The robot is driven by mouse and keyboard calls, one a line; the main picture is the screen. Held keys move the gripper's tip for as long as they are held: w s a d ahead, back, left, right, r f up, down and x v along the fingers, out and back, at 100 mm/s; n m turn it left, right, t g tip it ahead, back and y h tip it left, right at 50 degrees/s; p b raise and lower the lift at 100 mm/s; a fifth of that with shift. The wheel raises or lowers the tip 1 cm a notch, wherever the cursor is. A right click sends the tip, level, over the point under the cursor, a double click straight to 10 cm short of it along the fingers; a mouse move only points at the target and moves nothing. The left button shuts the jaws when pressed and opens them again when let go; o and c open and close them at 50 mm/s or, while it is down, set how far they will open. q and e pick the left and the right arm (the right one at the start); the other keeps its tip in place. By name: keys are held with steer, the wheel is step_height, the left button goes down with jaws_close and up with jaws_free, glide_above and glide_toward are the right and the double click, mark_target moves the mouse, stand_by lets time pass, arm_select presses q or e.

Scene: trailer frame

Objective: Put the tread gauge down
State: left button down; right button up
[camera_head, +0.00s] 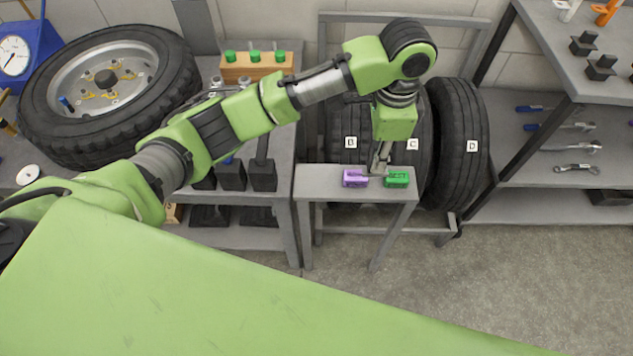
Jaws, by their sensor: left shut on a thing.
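My left gripper (380,164) points down over the small grey stand (330,182) in front of the upright tyres. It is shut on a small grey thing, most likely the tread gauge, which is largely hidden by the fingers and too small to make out. The fingertips are close above the stand top, between a purple block (355,178) on the left and a green block (397,178) on the right. Whether the held thing touches the stand, I cannot tell. My right gripper is not in view.
Upright tyres labelled B (351,142), C (413,144) and D (472,145) stand in a rack behind the stand. A wheel (105,85) lies on the left bench. Shelves with tools (560,175) are at right. The floor (500,270) at front right is clear.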

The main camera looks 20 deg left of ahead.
arm_select(q)
steer(key=shift+a+f, duration=0.1)
steer(key=shift+a, duration=0.3)
steer(key=a+f, duration=0.3)
steer(key=a, duration=0.1)
steer(key=w+a+f+p, duration=0.1)
steer(key=a+f, duration=0.3)
steer(key=a+f+p, duration=0.1)
steer(key=a+f, duration=0.3)
steer(key=a, duration=0.1)
steer(key=shift+w+f, duration=0.2)
steer(key=shift+f, duration=0.05)
steer(key=shift+w+f, duration=0.1)
steer(key=shift+f, duration=0.45)
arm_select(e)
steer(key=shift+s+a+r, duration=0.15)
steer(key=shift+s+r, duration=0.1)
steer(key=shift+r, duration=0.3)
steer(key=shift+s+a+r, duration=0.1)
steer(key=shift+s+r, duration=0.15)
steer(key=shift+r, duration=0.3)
arm_select(q)
steer(key=c, duration=1.9)
jaws_free()
steer(key=shift+f, duration=0.15)
